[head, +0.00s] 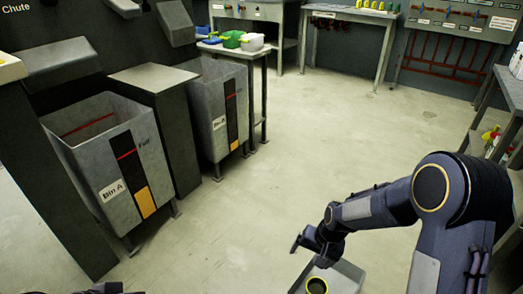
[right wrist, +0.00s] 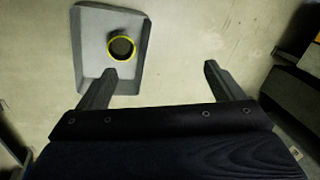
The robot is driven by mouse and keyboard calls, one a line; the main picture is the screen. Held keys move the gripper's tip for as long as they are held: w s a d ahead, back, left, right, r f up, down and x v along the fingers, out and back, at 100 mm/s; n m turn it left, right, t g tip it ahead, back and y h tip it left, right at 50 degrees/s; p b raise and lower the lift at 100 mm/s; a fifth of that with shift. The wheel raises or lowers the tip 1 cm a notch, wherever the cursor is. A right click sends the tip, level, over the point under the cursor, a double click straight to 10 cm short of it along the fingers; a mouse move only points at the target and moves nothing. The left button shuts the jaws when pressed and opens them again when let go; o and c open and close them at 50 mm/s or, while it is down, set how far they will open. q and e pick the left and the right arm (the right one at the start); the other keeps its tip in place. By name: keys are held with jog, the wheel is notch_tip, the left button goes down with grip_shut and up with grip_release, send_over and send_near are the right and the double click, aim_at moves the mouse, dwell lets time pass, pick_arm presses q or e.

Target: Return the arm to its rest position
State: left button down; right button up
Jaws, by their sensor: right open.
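My right arm (head: 447,205) comes in from the right in the head view and bends toward the lower middle. My right gripper (head: 297,243) hangs above the floor near a grey tray (head: 347,273). In the right wrist view, the right gripper (right wrist: 160,80) has its two fingers wide apart with nothing between them. The grey tray (right wrist: 93,27) lies beyond the left finger there, holding a dark round cup-like thing (right wrist: 122,47) with a yellow rim. A dark piece at the bottom left edge of the head view may be part of my left arm; its gripper does not show.
Bin A (head: 112,165) and a second grey bin (head: 220,108) stand at the left beside dark pedestals (head: 155,80). A table with coloured boxes (head: 232,40) stands behind them. Workbenches (head: 350,14) line the back wall and shelving (head: 510,90) the right. The middle floor (head: 310,130) is clear.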

jog(key=s+d+r+t+y, duration=0.15)
jog(key=s+r, duration=0.25)
jog(key=r, duration=0.4)
jog(key=s+d+r+t, duration=0.1)
jog(key=s+d+r, duration=0.2)
jog(key=s+r, duration=0.3)
jog(key=s+d+r+n+t, duration=0.1)
jog(key=s+r, duration=0.2)
jog(key=s, duration=0.4)
jog(key=s+d+r+n+t, duration=0.1)
jog(key=s+r, duration=0.2)
jog(key=s, duration=0.4)
notch_tip(320, 180, up, 36)
jog(key=p, duration=3.5)
jog(key=shift+w+a, duration=0.2)
jog(key=shift+w, duration=0.1)
jog(key=shift+f, duration=0.1)
